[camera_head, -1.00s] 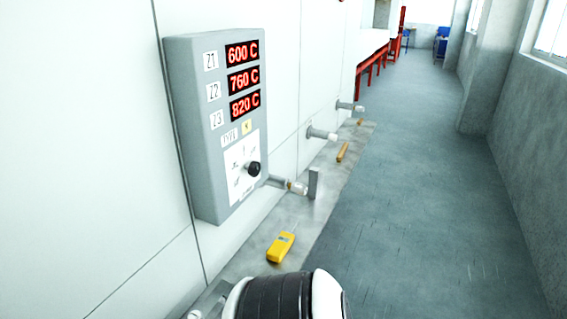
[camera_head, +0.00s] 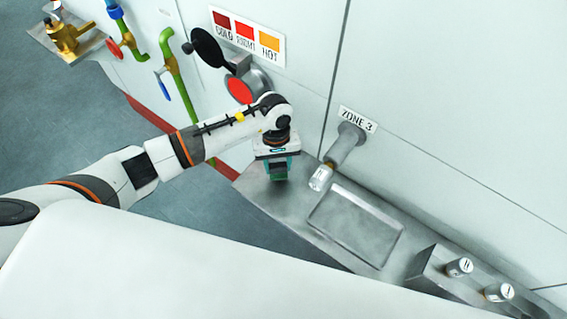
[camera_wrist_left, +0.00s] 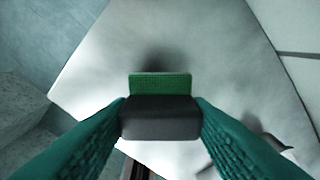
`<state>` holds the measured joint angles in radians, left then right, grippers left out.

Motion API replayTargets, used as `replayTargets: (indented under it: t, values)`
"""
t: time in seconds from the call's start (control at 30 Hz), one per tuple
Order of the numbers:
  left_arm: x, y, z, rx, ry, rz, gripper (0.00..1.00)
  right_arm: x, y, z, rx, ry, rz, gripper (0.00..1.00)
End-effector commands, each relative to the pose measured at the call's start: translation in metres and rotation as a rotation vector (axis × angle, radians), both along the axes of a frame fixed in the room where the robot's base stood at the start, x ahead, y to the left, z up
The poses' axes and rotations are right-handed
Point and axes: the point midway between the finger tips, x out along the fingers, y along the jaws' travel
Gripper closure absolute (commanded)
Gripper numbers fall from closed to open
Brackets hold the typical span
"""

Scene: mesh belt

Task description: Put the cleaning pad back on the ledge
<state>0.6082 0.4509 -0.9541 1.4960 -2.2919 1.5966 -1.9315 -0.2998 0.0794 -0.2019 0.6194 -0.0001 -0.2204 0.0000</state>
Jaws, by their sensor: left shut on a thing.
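The cleaning pad (camera_wrist_left: 160,88) is a small block, green on one side and dark grey on the other. My left gripper (camera_head: 278,172) is shut on it, with a teal finger on each side in the left wrist view (camera_wrist_left: 160,120). The gripper points down over the left end of the grey metal ledge (camera_head: 300,205). A dark shadow lies on the ledge beyond the pad in the wrist view; whether the pad touches the ledge I cannot tell. My right gripper is not in view.
A shallow tray (camera_head: 387,262) lies on the ledge to the right. The "ZONE 3" tube (camera_head: 343,150) sticks out above the ledge. A holder (camera_head: 437,258) with capped tubes stands farther right. A sight port with a dark flap (camera_head: 207,48) is behind my arm.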

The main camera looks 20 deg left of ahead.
Motion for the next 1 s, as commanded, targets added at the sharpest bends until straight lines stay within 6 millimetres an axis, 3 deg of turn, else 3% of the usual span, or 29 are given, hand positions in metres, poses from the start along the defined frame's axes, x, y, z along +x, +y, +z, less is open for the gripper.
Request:
replayTargets:
  t: [0.2, 0.5, 0.53, 0.63, 1.0]
  values:
    - [0.000, 0.000, -0.021, -0.001, 0.001, 0.002, 0.73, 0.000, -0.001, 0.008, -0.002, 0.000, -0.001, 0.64]
    - [0.001, 0.000, -0.025, 0.000, -0.001, 0.001, 0.73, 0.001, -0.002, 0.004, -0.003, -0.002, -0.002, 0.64]
    - [0.001, 0.000, -0.023, -0.001, 0.000, 0.001, 0.50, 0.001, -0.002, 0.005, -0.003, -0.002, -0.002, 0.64]
    - [0.001, 0.000, -0.023, -0.001, 0.000, 0.001, 0.34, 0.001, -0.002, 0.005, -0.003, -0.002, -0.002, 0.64]
    - [0.001, 0.000, -0.019, 0.000, -0.001, 0.001, 0.33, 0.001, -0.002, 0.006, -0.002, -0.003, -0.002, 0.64]
